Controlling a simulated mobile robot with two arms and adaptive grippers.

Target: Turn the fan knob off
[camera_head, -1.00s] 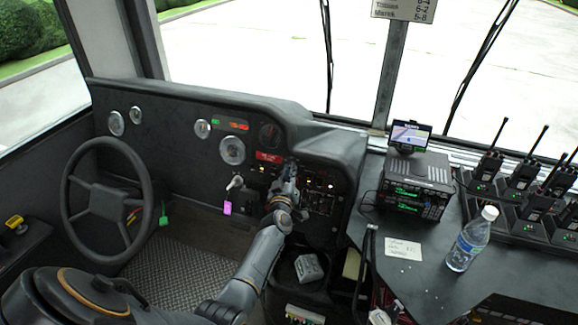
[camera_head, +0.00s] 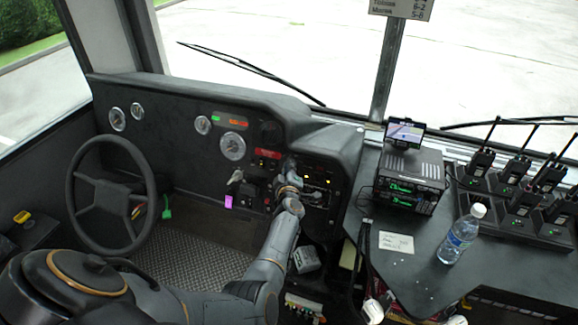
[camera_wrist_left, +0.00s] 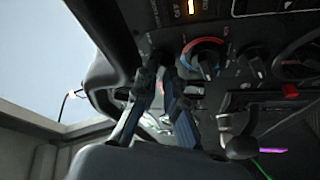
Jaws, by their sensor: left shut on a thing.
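The control panel (camera_head: 320,176) with dials and lit buttons is on the dash right of the steering wheel. My left gripper (camera_head: 291,166) reaches up to the left part of this panel. In the left wrist view my left gripper (camera_wrist_left: 162,80) has its two fingers close together at the panel face, shut on a small dark knob (camera_wrist_left: 160,58). The fingers mostly hide this knob, and its pointer cannot be read. Beside it is a dark knob with a blue-and-red arc (camera_wrist_left: 203,54), and farther right another dark knob (camera_wrist_left: 256,64). My right gripper is not in view.
The steering wheel (camera_head: 111,194) stands left of my arm. An ignition key with a purple tag (camera_head: 229,201) hangs left of the gripper. A red button (camera_wrist_left: 290,91) and a round-ended lever (camera_wrist_left: 240,145) are close to the fingers. A bottle (camera_head: 461,236) stands on the right console.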

